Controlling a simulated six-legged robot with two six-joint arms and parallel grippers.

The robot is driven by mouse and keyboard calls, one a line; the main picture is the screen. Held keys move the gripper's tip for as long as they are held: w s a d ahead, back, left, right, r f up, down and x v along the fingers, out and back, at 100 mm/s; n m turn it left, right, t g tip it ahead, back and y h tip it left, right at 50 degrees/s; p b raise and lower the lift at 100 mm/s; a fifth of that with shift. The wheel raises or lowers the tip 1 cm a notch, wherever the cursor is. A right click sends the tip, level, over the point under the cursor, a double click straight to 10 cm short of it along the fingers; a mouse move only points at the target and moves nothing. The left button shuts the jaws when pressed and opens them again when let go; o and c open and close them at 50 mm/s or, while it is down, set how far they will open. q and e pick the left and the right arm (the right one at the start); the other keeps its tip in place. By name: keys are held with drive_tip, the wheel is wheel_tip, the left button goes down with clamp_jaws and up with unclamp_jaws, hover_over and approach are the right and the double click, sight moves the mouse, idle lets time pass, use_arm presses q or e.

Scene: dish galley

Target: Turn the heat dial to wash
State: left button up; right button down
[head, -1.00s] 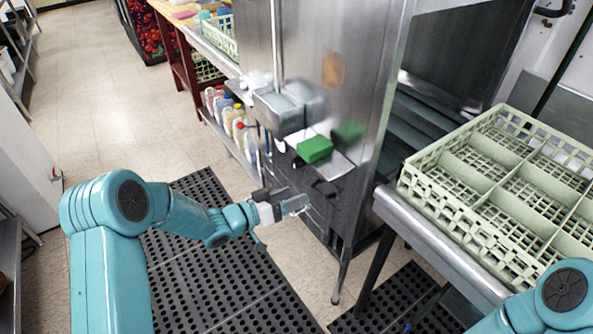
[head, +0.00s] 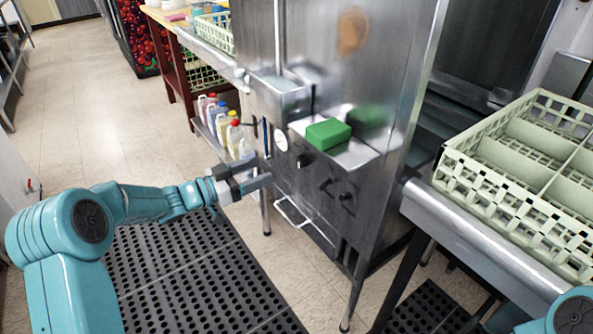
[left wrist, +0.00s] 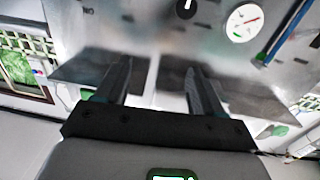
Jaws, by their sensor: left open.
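The steel machine (head: 370,60) has a front panel with a white round gauge (head: 281,140) and black knobs. A round black dial (left wrist: 186,8) with a white pointer mark shows at the top edge of the left wrist view, left of the gauge (left wrist: 244,23) with its red needle. Its setting labels are not readable. My left gripper (head: 262,181) is in front of the panel, below the gauge. In the left wrist view its two fingers (left wrist: 158,72) are apart with nothing between them, short of the dial. My right gripper is out of view.
A green sponge-like block (head: 328,133) sits on a steel ledge above the knobs. Two black handles (head: 346,200) stick out lower right. A pale rack (head: 500,190) lies on the counter at right. Bottles (head: 221,125) stand on a low shelf behind. Floor mats are clear.

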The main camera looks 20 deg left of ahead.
use_arm(q)
wheel_tip(320, 180, down, 4)
drive_tip(key=a+b, duration=0.3)
drive_tip(key=b, duration=0.4)
approach(299, 161)
drive_tip(key=shift+t+y, duration=0.3)
drive_tip(key=shift+y, duration=0.1)
drive_tip(key=x, duration=0.9)
drive_tip(key=shift+s+d, duration=0.2)
drive_tip(key=shift+r, duration=0.1)
drive_tip(key=c, duration=1)
